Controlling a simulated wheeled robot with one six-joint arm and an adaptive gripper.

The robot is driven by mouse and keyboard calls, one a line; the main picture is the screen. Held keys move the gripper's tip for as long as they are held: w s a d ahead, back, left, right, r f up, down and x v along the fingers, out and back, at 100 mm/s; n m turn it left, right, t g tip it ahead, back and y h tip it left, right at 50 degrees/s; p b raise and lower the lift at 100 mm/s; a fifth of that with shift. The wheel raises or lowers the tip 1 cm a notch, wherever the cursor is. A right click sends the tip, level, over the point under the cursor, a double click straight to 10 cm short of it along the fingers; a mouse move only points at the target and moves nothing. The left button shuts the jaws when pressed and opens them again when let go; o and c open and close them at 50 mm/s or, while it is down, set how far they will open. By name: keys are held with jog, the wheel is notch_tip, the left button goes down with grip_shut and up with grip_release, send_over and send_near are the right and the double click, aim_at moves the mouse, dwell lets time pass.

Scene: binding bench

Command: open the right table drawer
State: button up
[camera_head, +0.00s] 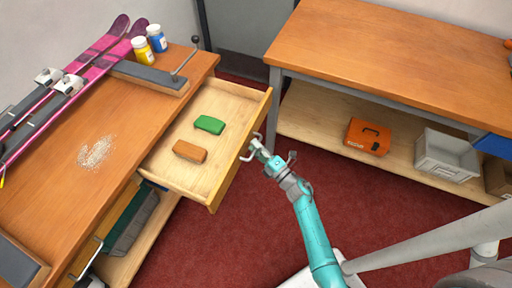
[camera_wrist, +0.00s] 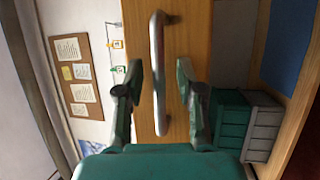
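The wooden drawer (camera_head: 166,170) stands pulled out from the bench on the left, with its inside showing. Its wooden front also shows in the wrist view (camera_wrist: 195,35). A metal bar handle (camera_wrist: 158,65) is on that front. My gripper (camera_head: 259,147) is at the handle on the drawer's outer side. In the wrist view my gripper (camera_wrist: 160,88) is open, with one finger on each side of the bar and a visible gap to each. A green block (camera_head: 209,124) and an orange-brown block (camera_head: 190,151) lie in the drawer.
The bench top (camera_head: 70,185) holds skis (camera_head: 80,75), a yellow jar (camera_head: 142,50) and a blue jar (camera_head: 156,38). Another bench (camera_head: 390,50) stands right, with an orange toolbox (camera_head: 367,136) and grey crate (camera_head: 447,154) on its shelf.

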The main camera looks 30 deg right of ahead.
jog(key=shift+s, duration=0.1)
jog(key=v, duration=1.1)
jog(key=shift+s+d, duration=0.15)
jog(key=shift+s, duration=0.2)
jog(key=shift+f, duration=0.15)
jog(key=s+a+r+m+g+h, duration=0.1)
jog(key=s+a+r+m, duration=0.2)
jog(key=s+r+m, duration=0.3)
jog(key=s+a+r+m+g+h, duration=0.2)
jog(key=s+a+r+m, duration=0.2)
jog(key=s, duration=1)
jog(key=s+a+r+m+g+h, duration=0.1)
jog(key=s+a+r+m, duration=0.3)
jog(key=s+r+m, duration=0.5)
jog(key=shift+s+a+m+g, duration=0.3)
jog(key=shift+s+m, duration=0.1)
jog(key=shift+s, duration=0.25)
